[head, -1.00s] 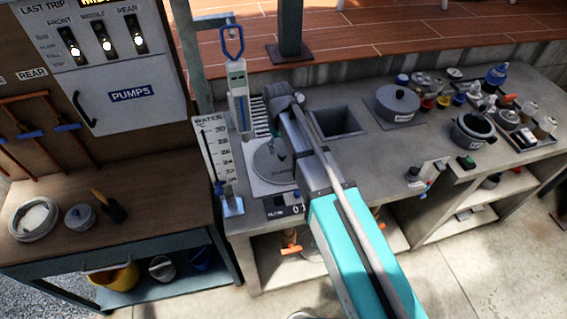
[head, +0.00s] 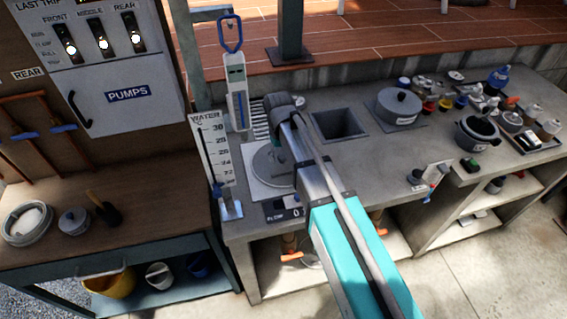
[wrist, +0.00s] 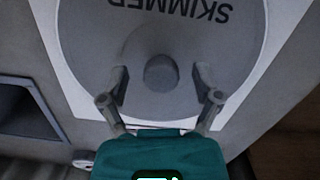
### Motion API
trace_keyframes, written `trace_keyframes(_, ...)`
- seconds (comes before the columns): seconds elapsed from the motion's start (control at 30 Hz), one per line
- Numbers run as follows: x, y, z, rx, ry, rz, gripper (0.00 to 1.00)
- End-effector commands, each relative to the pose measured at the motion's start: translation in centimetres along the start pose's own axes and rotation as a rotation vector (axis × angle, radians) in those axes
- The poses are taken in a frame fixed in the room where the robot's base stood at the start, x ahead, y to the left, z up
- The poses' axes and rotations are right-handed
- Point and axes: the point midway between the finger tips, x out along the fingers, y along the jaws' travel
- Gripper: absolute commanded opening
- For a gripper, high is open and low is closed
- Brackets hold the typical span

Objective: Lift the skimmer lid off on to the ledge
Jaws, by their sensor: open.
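The skimmer lid (head: 266,171) is a round grey disc lying flat in a pale square surround on the counter in the head view. My arm hides part of it. In the wrist view the lid (wrist: 205,52) carries the word SKIMMER and a round knob (wrist: 160,72) at its centre. My gripper (wrist: 160,80) is open, with one finger on each side of the knob and a gap on both sides. In the head view the gripper's fingers are hidden behind my arm. Which surface is the ledge, I cannot tell.
A square opening (head: 338,124) lies right of the lid, with a lidded pot (head: 398,106) beyond it. A thermometer board (head: 213,150) and an upright gauge (head: 237,90) stand close at the left. Bare counter (head: 345,165) lies to the right of my arm.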

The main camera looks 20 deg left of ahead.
Motion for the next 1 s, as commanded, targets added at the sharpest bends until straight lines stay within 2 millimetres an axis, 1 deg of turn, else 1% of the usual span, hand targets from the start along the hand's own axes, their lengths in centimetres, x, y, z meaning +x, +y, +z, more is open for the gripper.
trace_keyframes(0.07,0.0,0.01,0.0,0.0,0.0,0.0,0.82)
trace_keyframes(0.17,0.0,0.01,0.0,0.0,0.0,0.0,0.65)
trace_keyframes(0.3,0.0,0.02,0.0,0.0,0.0,0.0,0.39)
trace_keyframes(0.47,0.0,0.03,0.0,0.0,0.0,0.0,0.09)
trace_keyframes(0.5,0.01,0.03,0.0,0.0,0.0,0.0,0.02)
trace_keyframes(0.53,0.01,0.03,0.0,0.0,0.0,0.0,0.0)
trace_keyframes(1.0,-0.23,0.06,0.04,0.001,0.0,0.0,0.0)
